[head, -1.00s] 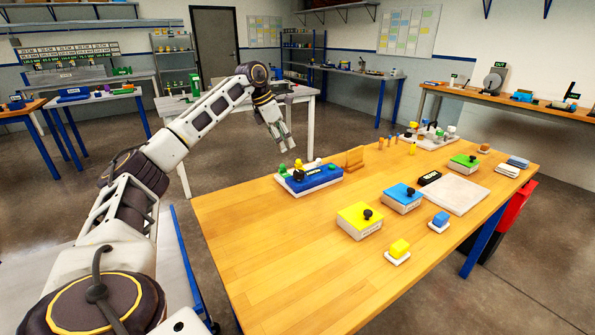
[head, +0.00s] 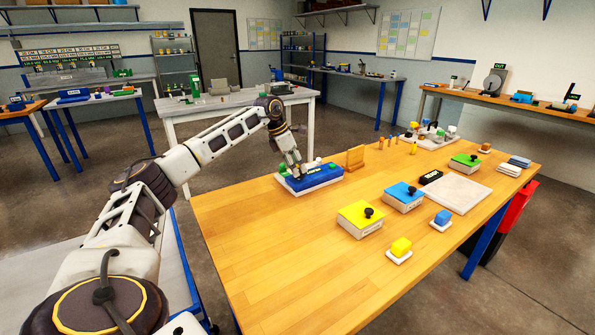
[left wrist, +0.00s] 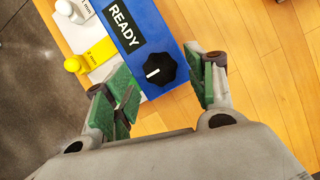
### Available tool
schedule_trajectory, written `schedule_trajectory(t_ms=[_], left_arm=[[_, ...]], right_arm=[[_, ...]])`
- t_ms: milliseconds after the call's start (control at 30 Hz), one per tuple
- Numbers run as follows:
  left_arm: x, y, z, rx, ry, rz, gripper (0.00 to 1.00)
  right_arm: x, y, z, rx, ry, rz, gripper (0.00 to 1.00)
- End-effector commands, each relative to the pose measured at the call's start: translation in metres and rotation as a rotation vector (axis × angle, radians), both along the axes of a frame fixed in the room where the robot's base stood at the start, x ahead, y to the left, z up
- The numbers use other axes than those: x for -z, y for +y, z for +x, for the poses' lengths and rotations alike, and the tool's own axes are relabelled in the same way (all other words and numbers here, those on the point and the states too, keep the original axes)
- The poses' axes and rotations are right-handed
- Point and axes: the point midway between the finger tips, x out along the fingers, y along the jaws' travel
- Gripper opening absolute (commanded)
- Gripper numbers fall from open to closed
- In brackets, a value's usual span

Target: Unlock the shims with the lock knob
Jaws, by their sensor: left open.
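The blue fixture (head: 316,178) sits on a white base at the table's far left edge. In the left wrist view its blue top (left wrist: 146,33) carries a black READY label. The black lock knob (left wrist: 160,69) with a white pointer line stands on the blue top. My left gripper (left wrist: 165,88) is open, its green-padded fingers on either side of the knob and apart from it. In the head view my left gripper (head: 296,172) is over the fixture and hides the knob. A yellow shim (left wrist: 92,57) and a white shim (left wrist: 75,10) lie beside the blue block. My right gripper is not in view.
The wooden table (head: 260,240) is clear in front of the fixture. Yellow (head: 360,219), blue (head: 403,197) and green (head: 466,162) lidded boxes stand farther right.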

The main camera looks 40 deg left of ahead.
Motion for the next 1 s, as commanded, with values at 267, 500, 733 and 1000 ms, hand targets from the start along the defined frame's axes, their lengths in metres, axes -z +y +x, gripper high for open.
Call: schedule_trajectory(t_ms=[267,500,733,1000], left_arm=[[0.018,-0.004,0.006,0.001,0.001,0.0,0.56],[0.019,-0.004,0.007,0.001,0.0,0.0,0.56],[0.019,-0.004,0.007,0.001,0.0,0.0,0.38],[0.019,-0.004,0.007,0.001,0.0,0.0,0.1]], right_arm=[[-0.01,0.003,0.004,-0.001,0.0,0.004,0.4],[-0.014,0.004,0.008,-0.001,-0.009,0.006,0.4],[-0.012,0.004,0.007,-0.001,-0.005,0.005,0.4],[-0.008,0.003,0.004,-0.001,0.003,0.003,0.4]])
